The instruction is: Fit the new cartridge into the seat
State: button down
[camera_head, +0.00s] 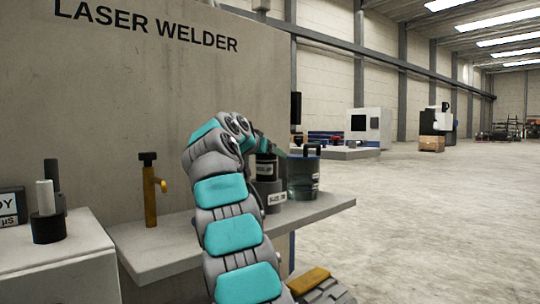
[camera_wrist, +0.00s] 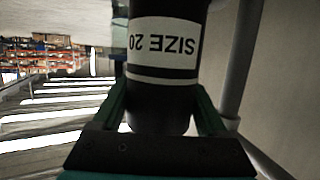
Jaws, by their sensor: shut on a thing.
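The cartridge is a black cylinder (camera_wrist: 160,85) with a white "SIZE 20" label, upside down in the wrist view. My gripper (camera_wrist: 160,100) is shut on it, with a green finger on each side. In the head view the dark labelled cartridge (camera_head: 266,168) stands upright directly above a grey cylindrical seat (camera_head: 270,192) with its own white label. My arm hides the gripper and the left part of both. I cannot tell whether the cartridge is inside the seat or only touching or just above it.
The seat stands on a grey shelf (camera_head: 165,246). A brass post (camera_head: 150,195) stands to the left. Further left, a white cylinder (camera_head: 45,197) sits in a black holder (camera_head: 48,229).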

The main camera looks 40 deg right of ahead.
jog(key=shift+f, duration=0.1)
grip_release()
jog(key=shift+a, duration=0.1)
jog(key=v, duration=0.7)
jog(key=shift+a+b, duration=0.3)
jog(key=shift+b, duration=0.05)
jog(key=shift+s, duration=0.1)
